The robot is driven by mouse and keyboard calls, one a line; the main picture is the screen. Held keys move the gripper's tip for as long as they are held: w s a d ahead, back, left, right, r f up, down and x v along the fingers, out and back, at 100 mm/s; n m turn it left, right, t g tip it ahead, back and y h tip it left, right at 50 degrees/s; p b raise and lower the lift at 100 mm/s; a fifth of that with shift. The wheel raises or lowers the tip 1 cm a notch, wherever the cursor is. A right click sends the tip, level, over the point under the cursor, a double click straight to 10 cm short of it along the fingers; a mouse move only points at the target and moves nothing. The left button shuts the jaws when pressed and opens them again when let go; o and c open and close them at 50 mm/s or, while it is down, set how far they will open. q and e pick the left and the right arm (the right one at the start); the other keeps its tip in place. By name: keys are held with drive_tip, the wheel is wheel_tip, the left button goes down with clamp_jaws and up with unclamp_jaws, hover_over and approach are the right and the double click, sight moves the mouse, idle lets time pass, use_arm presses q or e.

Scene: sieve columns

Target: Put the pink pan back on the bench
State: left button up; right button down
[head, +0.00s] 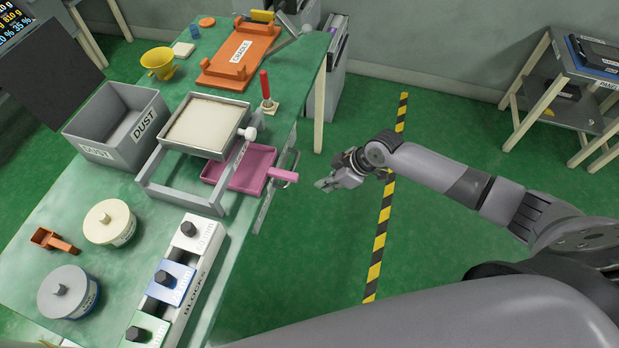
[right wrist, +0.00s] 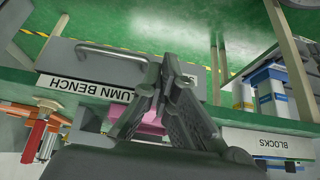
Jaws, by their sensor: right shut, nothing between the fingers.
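The pink pan (head: 247,168) sits at the bench's right edge, partly hidden under the frame of a sieve stand. Its pink handle (head: 283,175) sticks out past the edge toward my right gripper. My right gripper (head: 322,184) is shut and empty, a short way right of the handle over the floor, apart from it. In the right wrist view the closed fingers (right wrist: 163,78) cross the middle, with a bit of the pink pan (right wrist: 153,121) behind them. The green bench (head: 150,215) fills the left of the head view. My left gripper is not in view.
A sieve tray (head: 243,119) rests on the grey stand (head: 163,190) above the pan. A grey dust bin (head: 85,150), a blocks rack (head: 203,268), lidded tubs and an orange cradle (head: 262,45) share the bench.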

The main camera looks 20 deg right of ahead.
sight(292, 173)
drive_tip(key=w+a, duration=0.1)
drive_tip(key=a, duration=0.1)
drive_tip(key=w+a+f+p, duration=0.1)
drive_tip(key=a, duration=0.1)
drive_tip(key=shift+w+f, duration=0.1)
drive_tip(key=shift+w, duration=0.3)
drive_tip(key=w+a, duration=0.1)
drive_tip(key=w+a+b, duration=0.1)
drive_tip(key=a, duration=0.1)
drive_tip(key=w+a, duration=0.1)
drive_tip(key=a, duration=0.1)
drive_tip(key=shift+w+b, duration=0.25)
drive_tip(key=shift+b, duration=0.05)
drive_tip(key=shift+s, duration=0.1)
drive_tip(key=shift+d, duration=0.1)
